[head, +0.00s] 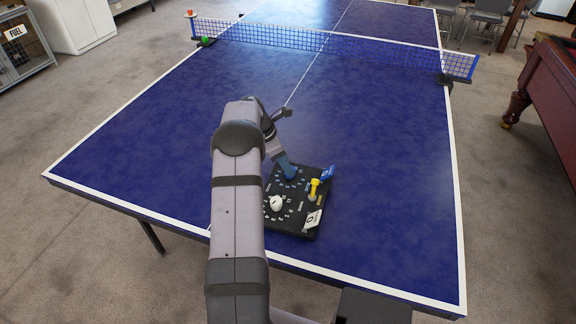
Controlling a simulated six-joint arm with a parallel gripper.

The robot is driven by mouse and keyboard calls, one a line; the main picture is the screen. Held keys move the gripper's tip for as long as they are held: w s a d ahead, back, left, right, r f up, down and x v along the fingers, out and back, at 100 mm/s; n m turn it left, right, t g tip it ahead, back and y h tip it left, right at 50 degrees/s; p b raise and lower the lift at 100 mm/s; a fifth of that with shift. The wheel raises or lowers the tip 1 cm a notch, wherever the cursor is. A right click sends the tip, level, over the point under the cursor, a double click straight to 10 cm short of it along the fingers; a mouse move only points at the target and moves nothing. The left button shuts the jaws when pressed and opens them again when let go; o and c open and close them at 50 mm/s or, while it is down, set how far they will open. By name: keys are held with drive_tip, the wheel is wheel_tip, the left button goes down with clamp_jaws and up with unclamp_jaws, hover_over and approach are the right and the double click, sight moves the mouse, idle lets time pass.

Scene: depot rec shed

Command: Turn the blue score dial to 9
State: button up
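A black scoreboard (287,229) lies on the near part of the blue table, with pale numbers around its dials. The blue dial (289,173) is at its far left, directly under my gripper (282,163), which points down at it and meets or nearly meets it. My arm hides part of this side, and I cannot tell whether the fingers are closed on the dial. The number it points at is too small to read. A white dial (277,203) is nearer, a yellow knob (314,187) is to the right. Blue (327,173) and white (313,218) tabs show 0.
The blue table-tennis table (385,180) is clear around the board. A net (330,42) crosses its far part, with a small green object (206,41) by the left post. A wooden-legged table (545,75) stands right; cabinets (75,20) stand far left.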

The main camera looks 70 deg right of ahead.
drive_tip(key=shift+x, duration=1.45)
drive_tip(key=c, duration=1)
drive_tip(key=shift+w+d+m+g+y, duration=0.1)
drive_tip(key=shift+m+g+y, duration=0.25)
drive_tip(key=shift+m, duration=0.75)
drive_tip(key=shift+w+d+m+g+y, duration=0.1)
drive_tip(key=shift+m+g+y, duration=0.2)
drive_tip(key=shift+m, duration=0.8)
drive_tip(key=shift+c, duration=0.2)
drive_tip(key=shift+r, duration=0.1)
drive_tip(key=o, duration=1)
drive_tip(key=shift+o, duration=0.2)
drive_tip(key=shift+s, duration=0.1)
